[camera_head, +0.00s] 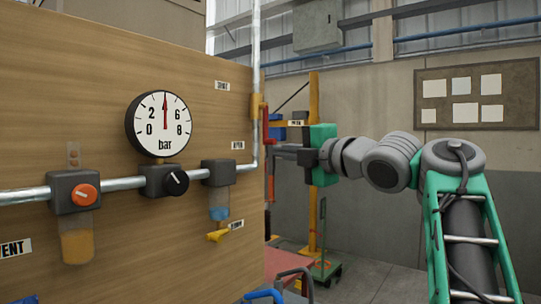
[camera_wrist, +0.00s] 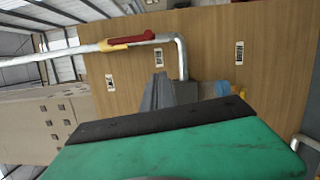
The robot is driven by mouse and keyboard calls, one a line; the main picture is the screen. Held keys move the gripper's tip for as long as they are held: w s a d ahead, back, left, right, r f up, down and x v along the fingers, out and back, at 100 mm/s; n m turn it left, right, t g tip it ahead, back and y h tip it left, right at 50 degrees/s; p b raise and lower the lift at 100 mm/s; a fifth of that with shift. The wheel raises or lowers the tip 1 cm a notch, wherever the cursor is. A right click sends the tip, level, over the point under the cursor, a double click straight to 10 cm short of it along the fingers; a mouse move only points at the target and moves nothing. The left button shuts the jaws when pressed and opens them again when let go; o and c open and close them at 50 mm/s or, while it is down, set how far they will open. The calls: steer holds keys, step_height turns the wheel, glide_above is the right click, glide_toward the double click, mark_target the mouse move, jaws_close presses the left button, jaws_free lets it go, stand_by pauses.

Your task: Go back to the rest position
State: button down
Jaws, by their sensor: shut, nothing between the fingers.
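My gripper (camera_head: 287,152) points left toward the right edge of the wooden panel (camera_head: 120,100) in the head view. Its fingers are together with nothing visible between them. In the wrist view the grey fingers (camera_wrist: 157,92) stick out beyond my green gripper body, in front of the panel. The red-handled valve (camera_head: 265,125) on the vertical pipe is close to the gripper in the head view, and in the wrist view the red handle (camera_wrist: 132,38) lies along the pipe. I cannot tell the exact gap between fingers and pipe.
The panel carries a pressure gauge (camera_head: 161,123), an orange knob (camera_head: 85,195), a black knob (camera_head: 176,182) and a yellow drain lever (camera_head: 218,235). Behind stand a yellow post (camera_head: 314,215) and a green trolley (camera_head: 325,270). Open floor (camera_head: 375,280) lies between panel and back wall.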

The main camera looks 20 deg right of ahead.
steer(key=v, duration=0.2)
steer(key=shift+s+d, duration=0.2)
steer(key=shift+s, duration=0.05)
steer(key=s+a+f+m+g+h+p, duration=0.1)
steer(key=a+f+m+g+h+p, duration=0.2)
steer(key=f+m+p, duration=0.55)
steer(key=a+f+m+g+h+p, duration=0.2)
steer(key=f+m+g+p, duration=0.1)
steer(key=f+m+p, duration=0.5)
steer(key=s+f+m+g+h+p, duration=0.2)
steer(key=s+f+m+g+p, duration=0.5)
steer(key=s+f, duration=0.9)
steer(key=s, duration=0.3)
steer(key=shift+s+a+m+g, duration=0.3)
steer(key=shift+s+m, duration=0.05)
